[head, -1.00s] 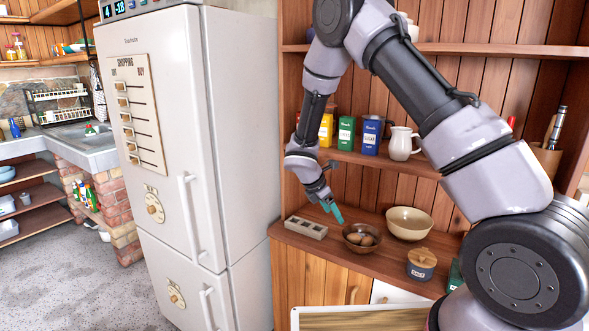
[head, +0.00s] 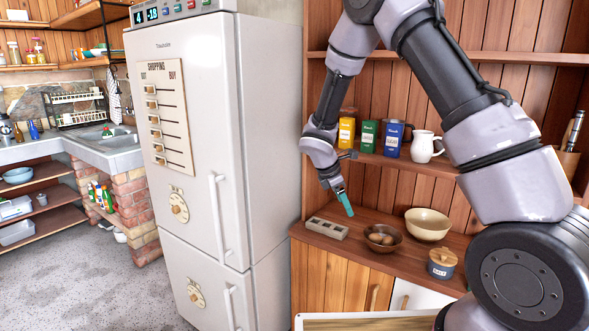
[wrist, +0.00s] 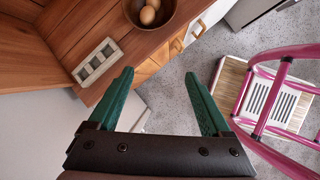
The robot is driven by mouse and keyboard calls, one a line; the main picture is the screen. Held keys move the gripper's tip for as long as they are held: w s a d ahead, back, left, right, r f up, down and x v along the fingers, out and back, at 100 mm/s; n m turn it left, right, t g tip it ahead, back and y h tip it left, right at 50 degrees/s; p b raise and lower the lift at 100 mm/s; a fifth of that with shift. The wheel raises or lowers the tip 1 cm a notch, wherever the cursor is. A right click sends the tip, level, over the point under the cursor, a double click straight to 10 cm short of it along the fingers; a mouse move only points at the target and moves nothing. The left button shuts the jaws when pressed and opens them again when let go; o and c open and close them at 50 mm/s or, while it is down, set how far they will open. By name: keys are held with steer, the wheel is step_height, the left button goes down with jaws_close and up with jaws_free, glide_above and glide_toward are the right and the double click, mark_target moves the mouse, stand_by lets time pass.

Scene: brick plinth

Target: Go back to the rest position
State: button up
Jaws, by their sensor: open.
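My gripper (head: 345,203) is in the air above the wooden counter of the hutch in the head view, near its left end. In the wrist view my gripper (wrist: 158,88) shows two green fingers spread wide with nothing between them. My arm arches in from the right. Below the gripper are a pale tray with square holes (head: 327,228) and a dark bowl (head: 383,238) holding brown eggs. Both also show in the wrist view, the tray (wrist: 97,62) at the left and the bowl (wrist: 170,18) at the top.
A tall white fridge (head: 195,130) stands left of the hutch. A cream bowl (head: 427,224) and a salt jar (head: 442,265) sit on the counter. Tins and a white jug (head: 425,147) stand on the shelf above. A pink-framed chair (wrist: 265,90) stands on the floor.

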steer(key=s+d+r+m+y, duration=0.1)
steer(key=s+d+r+m, duration=0.25)
steer(key=r, duration=0.35)
steer(key=s+d+r+m+y, duration=0.1)
steer(key=s+d+r+m, duration=0.15)
steer(key=r+m, duration=0.35)
steer(key=s+d+r+m+y, duration=0.2)
steer(key=s+r+m, duration=0.15)
steer(key=r, duration=0.55)
steer(key=s+d+r+m+t+y, duration=0.1)
steer(key=s+r+m+t, duration=0.1)
steer(key=s+r+m, duration=0.3)
steer(key=s+r+m+t+y, duration=0.1)
steer(key=s+r+m, duration=0.4)
steer(key=s, duration=0.6)
steer(key=shift+s+d+m+t+y, duration=0.4)
steer(key=shift+m+t, duration=0.3)
steer(key=shift+t, duration=0.2)
